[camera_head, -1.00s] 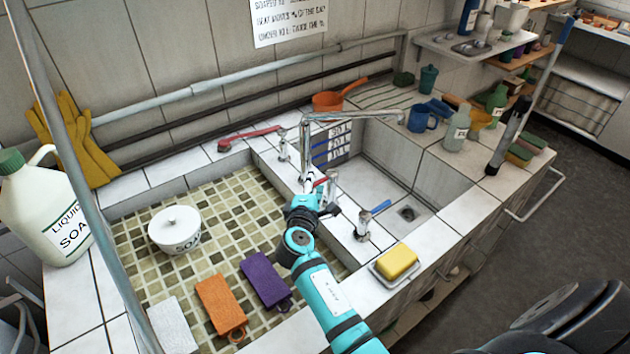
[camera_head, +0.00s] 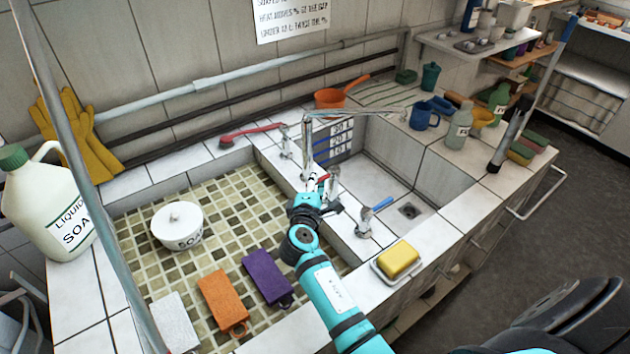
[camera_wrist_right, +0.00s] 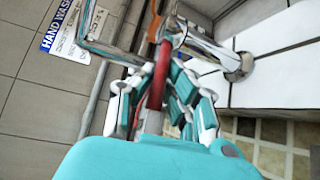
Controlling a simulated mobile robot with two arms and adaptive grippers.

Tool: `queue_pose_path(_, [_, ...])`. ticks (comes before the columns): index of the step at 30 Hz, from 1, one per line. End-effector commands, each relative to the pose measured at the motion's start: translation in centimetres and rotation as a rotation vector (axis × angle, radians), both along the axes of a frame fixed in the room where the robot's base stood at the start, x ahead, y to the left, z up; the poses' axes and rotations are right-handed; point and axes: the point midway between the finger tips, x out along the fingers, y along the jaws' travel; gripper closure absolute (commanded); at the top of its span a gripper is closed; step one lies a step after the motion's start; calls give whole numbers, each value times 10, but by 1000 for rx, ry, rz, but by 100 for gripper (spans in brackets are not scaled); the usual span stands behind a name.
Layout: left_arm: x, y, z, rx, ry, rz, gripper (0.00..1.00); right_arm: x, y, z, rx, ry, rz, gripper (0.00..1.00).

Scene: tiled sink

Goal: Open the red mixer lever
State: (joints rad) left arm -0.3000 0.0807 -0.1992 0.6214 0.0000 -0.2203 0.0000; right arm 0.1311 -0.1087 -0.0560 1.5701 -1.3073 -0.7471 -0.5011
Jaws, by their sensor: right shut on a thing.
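The chrome mixer tap (camera_head: 306,158) stands on the tiled divider between the two basins, its spout reaching right over the right basin. The red mixer lever (camera_head: 323,178) shows as a small red piece just above my right gripper (camera_head: 322,195). In the right wrist view the red lever (camera_wrist_right: 158,77) runs between the teal and white fingers of my right gripper (camera_wrist_right: 160,100), which is shut on it. My left gripper is not in view.
A blue-handled valve (camera_head: 372,212) stands right of my right gripper, with a yellow sponge (camera_head: 398,259) on a dish nearer. A red-handled brush (camera_head: 250,133) lies behind. A white soap bowl (camera_head: 178,228), orange sponge (camera_head: 222,300) and purple sponge (camera_head: 265,276) are in the left basin.

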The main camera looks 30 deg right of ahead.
Motion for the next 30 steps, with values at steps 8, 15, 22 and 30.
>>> queue_pose_path(8, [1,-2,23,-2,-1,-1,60,-8,-4,8,-13,0,132,100])
queue_pose_path(15, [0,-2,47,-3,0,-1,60,-19,-8,9,-16,0,344,100])
queue_pose_path(22, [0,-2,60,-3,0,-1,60,-29,-16,7,-17,-1,561,100])
queue_pose_path(30, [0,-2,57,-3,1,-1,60,-38,-26,4,-15,-3,795,100])
